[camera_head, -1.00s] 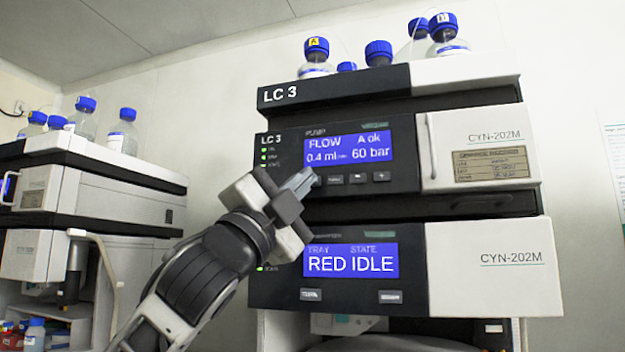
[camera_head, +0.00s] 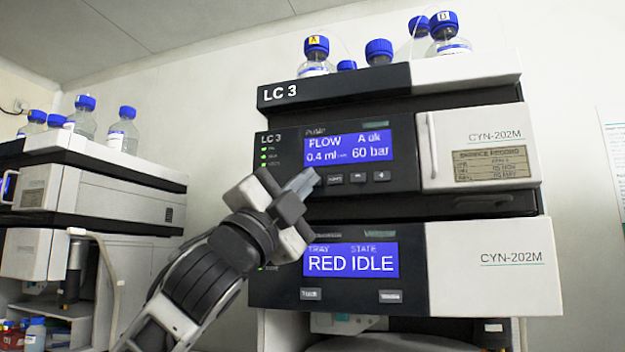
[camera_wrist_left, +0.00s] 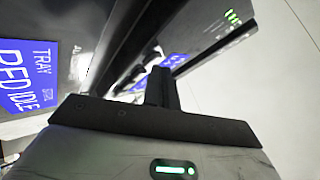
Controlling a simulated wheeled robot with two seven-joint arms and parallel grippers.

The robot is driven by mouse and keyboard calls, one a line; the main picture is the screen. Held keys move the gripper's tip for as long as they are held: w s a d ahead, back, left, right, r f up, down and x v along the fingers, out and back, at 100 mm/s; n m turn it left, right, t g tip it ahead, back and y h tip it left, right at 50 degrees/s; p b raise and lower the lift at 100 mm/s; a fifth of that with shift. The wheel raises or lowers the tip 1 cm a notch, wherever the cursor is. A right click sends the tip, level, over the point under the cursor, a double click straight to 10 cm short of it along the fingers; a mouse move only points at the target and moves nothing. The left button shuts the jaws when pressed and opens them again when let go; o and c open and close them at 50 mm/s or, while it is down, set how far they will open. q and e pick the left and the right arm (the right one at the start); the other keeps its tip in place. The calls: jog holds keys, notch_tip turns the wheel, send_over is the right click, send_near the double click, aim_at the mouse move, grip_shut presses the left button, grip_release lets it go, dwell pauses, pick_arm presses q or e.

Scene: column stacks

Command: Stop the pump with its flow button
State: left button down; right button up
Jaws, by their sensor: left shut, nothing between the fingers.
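The pump module (camera_head: 400,135) of the LC 3 stack has a blue display (camera_head: 348,147) reading FLOW 0.4 ml/min, A ok and 60 bar. Below it sits a row of small dark buttons; three of them (camera_head: 358,177) show. The left end of the row is hidden behind my left gripper (camera_head: 312,178), so I cannot see the flow button there. The gripper is shut and empty, its fingertips at the panel; I cannot tell whether they touch it. In the left wrist view the closed fingers (camera_wrist_left: 162,88) point at the dark panel. My right gripper is not in view.
Below is the tray module with a display (camera_head: 350,261) reading RED IDLE and two buttons. Blue-capped bottles (camera_head: 317,58) stand on top of the stack. A second instrument stack (camera_head: 85,160) stands at the left. Open space lies between the stacks.

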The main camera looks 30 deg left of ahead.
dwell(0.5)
pick_arm(q)
jog(key=shift+s+d+h, duration=0.15)
jog(key=shift+s+h, duration=0.15)
jog(key=shift+s, duration=0.4)
jog(key=shift+s, duration=0.1)
jog(key=s, duration=0.2)
jog(key=s+d, duration=0.1)
jog(key=s, duration=0.1)
jog(key=shift+s+d, duration=0.1)
jog(key=shift+s, duration=0.25)
dwell(0.6)
